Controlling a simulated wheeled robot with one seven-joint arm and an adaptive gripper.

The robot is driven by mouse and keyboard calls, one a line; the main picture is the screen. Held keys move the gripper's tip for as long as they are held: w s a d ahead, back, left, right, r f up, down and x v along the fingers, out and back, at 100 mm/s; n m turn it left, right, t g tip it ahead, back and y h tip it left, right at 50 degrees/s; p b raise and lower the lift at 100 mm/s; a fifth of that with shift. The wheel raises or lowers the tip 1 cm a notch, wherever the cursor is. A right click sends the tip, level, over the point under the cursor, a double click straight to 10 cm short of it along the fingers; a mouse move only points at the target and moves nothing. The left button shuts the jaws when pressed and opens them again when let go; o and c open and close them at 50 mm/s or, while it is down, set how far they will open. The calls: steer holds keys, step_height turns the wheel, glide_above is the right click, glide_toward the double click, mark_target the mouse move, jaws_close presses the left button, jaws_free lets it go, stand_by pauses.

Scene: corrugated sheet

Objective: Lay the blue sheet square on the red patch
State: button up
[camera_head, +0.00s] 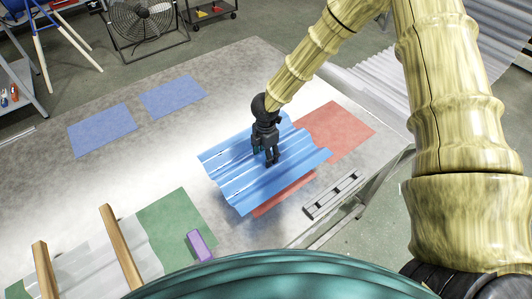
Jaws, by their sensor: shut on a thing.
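The blue corrugated sheet (240,177) is in the middle of the head view, over the table. My gripper (272,162) is shut on the blue sheet near its middle, pointing down. The red patch (338,131) shows beyond the sheet's upper right side, and a strip of it shows below the sheet's lower right edge. The sheet covers part of the patch and reaches past it to the left. Its edges are turned relative to the patch's edges. I cannot tell whether the sheet touches the table.
A grey slotted bar (333,196) lies near the table's right edge. Two flat blue patches (101,130) lie at the upper left. A green patch (180,222), a purple block (199,245) and wooden strips (121,249) over a clear sheet are at the lower left. A fan (143,22) stands behind.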

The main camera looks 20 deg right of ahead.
steer(key=shift+f+b, duration=2.8)
steer(key=shift+f, duration=1.25)
steer(key=o, duration=1.7)
step_height(320, 180, up, 12)
